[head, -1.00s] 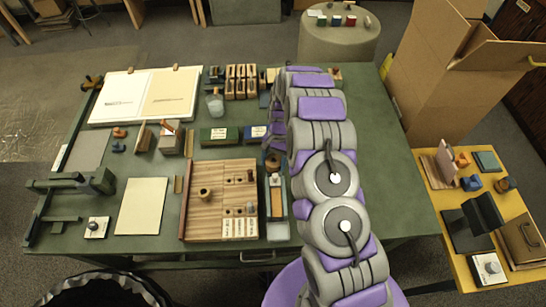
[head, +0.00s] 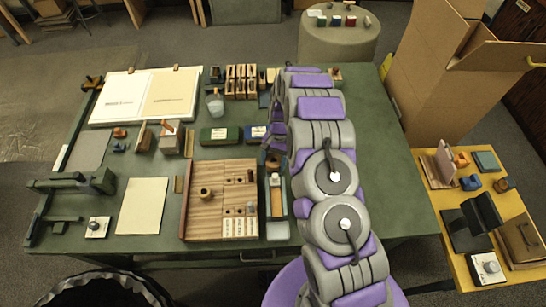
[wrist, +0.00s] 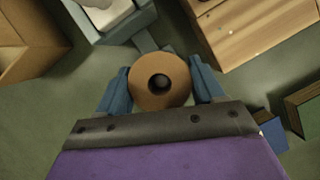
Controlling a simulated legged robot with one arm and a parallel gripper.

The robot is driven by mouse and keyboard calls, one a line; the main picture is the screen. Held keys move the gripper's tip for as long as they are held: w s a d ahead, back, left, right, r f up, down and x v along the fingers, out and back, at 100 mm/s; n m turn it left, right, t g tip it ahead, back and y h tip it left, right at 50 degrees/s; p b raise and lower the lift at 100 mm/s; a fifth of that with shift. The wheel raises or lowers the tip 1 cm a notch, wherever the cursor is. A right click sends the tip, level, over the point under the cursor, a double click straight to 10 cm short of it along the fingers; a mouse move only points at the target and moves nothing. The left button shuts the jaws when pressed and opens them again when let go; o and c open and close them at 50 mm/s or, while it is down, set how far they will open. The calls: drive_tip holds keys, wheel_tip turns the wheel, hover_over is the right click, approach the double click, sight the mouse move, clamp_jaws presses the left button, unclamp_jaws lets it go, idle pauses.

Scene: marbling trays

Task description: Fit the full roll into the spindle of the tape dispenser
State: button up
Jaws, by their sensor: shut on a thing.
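My gripper (wrist: 161,86) is shut on a brown roll (wrist: 143,96), with one blue finger on each side of it. The roll's round hole faces the camera, and a dark grey round shape shows inside it; I cannot tell whether this is a spindle. A long blue-grey piece (wrist: 142,23) lies just beyond the roll, with a pale block in it. It seems to be the tape dispenser, but I cannot be sure. In the head view, my gripper (head: 273,148) is over the table beside the arm, where the roll is not clear.
A wooden organiser (head: 184,215) stands left of my gripper. A green box (head: 220,135) and a blue box (head: 254,132) stand close behind it. A wooden box (wrist: 25,50) is at the left of the wrist view.

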drive_tip(key=shift+s+f, duration=0.25)
drive_tip(key=shift+f, duration=0.05)
drive_tip(key=shift+w+r, duration=0.2)
idle(0.5)
drive_tip(key=o, duration=1.1)
drive_tip(key=shift+r, duration=0.1)
drive_tip(key=shift+o, duration=0.2)
drive_tip(key=shift+w, duration=0.1)
drive_tip(key=p+v, duration=0.2)
drive_tip(key=v, duration=1.5)
drive_tip(key=shift+w, duration=0.25)
drive_tip(key=shift+r, duration=0.1)
